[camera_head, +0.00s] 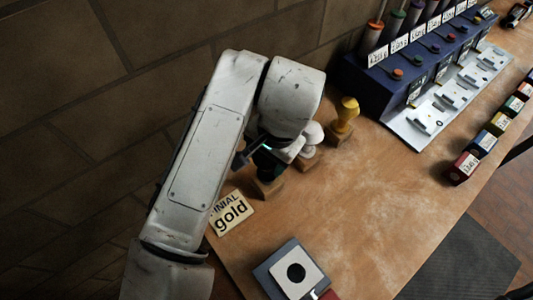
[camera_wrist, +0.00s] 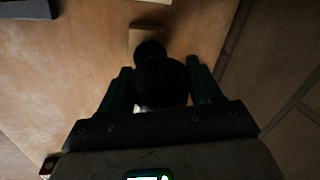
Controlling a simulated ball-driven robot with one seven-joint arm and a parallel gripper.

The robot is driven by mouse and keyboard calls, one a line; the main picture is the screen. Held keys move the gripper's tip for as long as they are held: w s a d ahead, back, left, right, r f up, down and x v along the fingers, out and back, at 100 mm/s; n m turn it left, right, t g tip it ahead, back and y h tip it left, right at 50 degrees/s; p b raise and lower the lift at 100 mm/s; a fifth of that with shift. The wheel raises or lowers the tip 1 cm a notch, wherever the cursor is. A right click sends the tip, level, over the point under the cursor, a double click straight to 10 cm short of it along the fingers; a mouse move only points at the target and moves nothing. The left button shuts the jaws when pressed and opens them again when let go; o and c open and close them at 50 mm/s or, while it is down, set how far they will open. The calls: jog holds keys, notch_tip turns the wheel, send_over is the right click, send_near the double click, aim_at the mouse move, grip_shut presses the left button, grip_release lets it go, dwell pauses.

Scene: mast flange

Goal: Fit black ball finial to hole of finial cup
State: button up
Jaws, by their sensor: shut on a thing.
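The black ball finial (camera_wrist: 160,85) sits between the two dark green fingers of my gripper (camera_wrist: 158,67) in the wrist view, and the gripper is shut on it. A smaller dark round part of it shows beyond the ball. In the head view my gripper (camera_head: 266,162) is over a small wooden block (camera_head: 268,188); my arm hides most of the finial there. I cannot tell whether the finial touches the block. The finial cup (camera_head: 313,268) is a pale square top with a round black hole (camera_head: 296,272), at the bottom of the head view, apart from my gripper.
A white finial (camera_head: 312,132) and a yellow finial (camera_head: 346,110) stand on wooden blocks close beside my gripper. A card reading "gold" (camera_head: 232,212) lies at the table's left edge. A blue rack (camera_head: 390,85) and several coloured blocks stand right. The middle of the table is clear.

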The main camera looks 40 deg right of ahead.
jog(key=shift+f+b, duration=0.95)
jog(key=shift+f, duration=0.35)
jog(key=o, duration=1.2)
jog(key=shift+o, duration=0.2)
jog(key=r, duration=0.3)
jog(key=s+r, duration=0.1)
jog(key=r, duration=0.3)
jog(key=s+r, duration=0.1)
jog(key=r, duration=0.2)
jog(key=shift+d+r, duration=0.3)
jog(key=shift+d, duration=0.05)
